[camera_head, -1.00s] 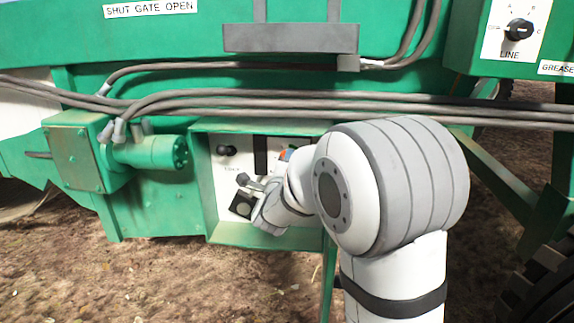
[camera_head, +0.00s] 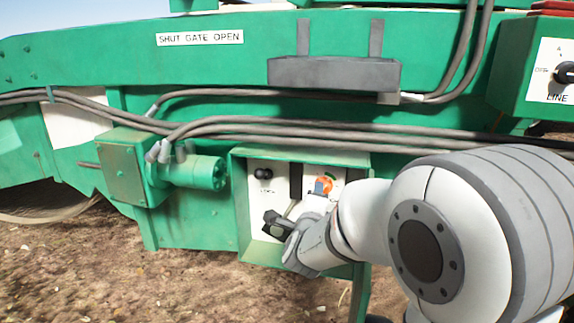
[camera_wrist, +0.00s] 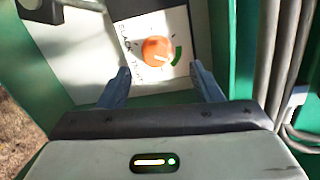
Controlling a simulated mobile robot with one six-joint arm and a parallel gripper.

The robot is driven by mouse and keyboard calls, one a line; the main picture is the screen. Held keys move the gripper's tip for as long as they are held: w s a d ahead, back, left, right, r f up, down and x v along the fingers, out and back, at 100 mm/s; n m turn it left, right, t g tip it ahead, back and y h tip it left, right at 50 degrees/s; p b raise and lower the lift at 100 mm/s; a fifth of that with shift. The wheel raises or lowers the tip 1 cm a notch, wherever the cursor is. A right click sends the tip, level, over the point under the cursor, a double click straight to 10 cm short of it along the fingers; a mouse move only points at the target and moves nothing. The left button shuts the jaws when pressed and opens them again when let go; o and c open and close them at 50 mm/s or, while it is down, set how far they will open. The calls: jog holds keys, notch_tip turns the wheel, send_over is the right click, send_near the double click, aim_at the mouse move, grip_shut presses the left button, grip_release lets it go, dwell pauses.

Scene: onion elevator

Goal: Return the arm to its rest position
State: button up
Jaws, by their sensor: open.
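My gripper (camera_head: 272,226) is open and empty in front of the lower part of the green control box (camera_head: 241,200). In the wrist view, my gripper (camera_wrist: 160,76) has its two fingers spread apart, with the orange knob (camera_wrist: 157,48) showing between and beyond them. The knob has a pale pointer turned toward a green arc on a white plate. The orange knob also shows in the head view (camera_head: 323,186), just above my wrist. My arm reaches in from the lower right, and its large joint covers the right foreground. The box's lower right is hidden behind the arm.
A black knob (camera_head: 263,174) and a dark upright slot (camera_head: 296,180) are on the box's white panel. Grey hoses (camera_head: 290,132) run across above the box. A green motor (camera_head: 195,172) sits left of it. A LINE switch box (camera_head: 520,80) is upper right. Bare soil lies below.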

jog(key=s+a+r+n+g+y+p, duration=0.1)
jog(key=s+r+n+g+y+p, duration=0.2)
jog(key=s+r+n+p, duration=0.4)
jog(key=s+a+r+n+g+y+p, duration=0.1)
jog(key=s+r+n+g+y+p, duration=0.2)
jog(key=r+n+p, duration=0.5)
jog(key=s+d+r+n+g+h+p, duration=0.1)
jog(key=s+d+r+n+g+p, duration=0.1)
jog(key=s+r+p, duration=0.4)
jog(key=s+d+r+n+g+p, duration=0.3)
jog(key=s+r+n+g+p, duration=0.2)
jog(key=s+p, duration=0.7)
jog(key=shift+s+d+r+n+g+h, duration=0.35)
jog(key=shift+s+r+g, duration=0.2)
jog(key=shift+s, duration=0.4)
jog(key=shift+c, duration=0.3)
